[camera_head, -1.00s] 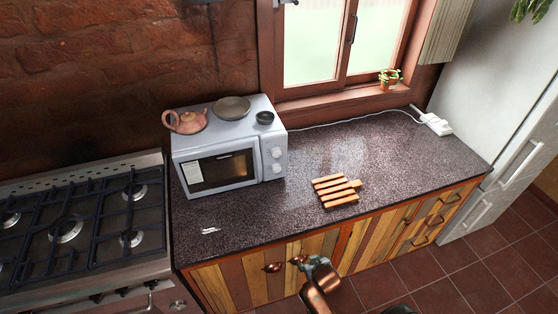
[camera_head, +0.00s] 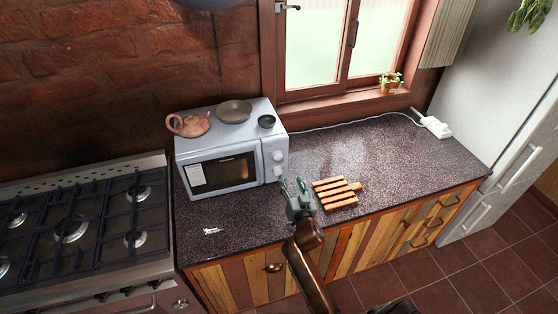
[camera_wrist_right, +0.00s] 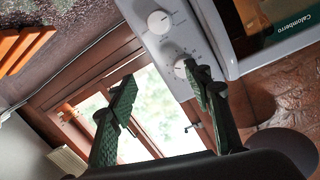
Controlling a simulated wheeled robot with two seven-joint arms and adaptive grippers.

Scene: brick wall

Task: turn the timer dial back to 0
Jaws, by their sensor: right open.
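The white microwave (camera_head: 222,160) stands on the counter, with two round white dials on the panel right of its door. The upper dial (camera_head: 278,155) and lower dial (camera_head: 278,170) are too small in the head view to read. In the tilted, roughly inverted right wrist view, the lower dial (camera_wrist_right: 158,22) is near the top and the upper dial (camera_wrist_right: 182,68) is below it, partly behind a finger. I cannot tell which is the timer. My right gripper (camera_head: 293,185) is open and empty in front of the panel, touching neither dial. My left gripper is out of view.
A teapot (camera_head: 188,124), plate (camera_head: 234,110) and dark bowl (camera_head: 266,121) sit on the microwave. A slatted wooden trivet (camera_head: 336,193) lies right of my gripper. The gas stove (camera_head: 75,230) is at left. The counter's right side (camera_head: 420,170) is mostly clear.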

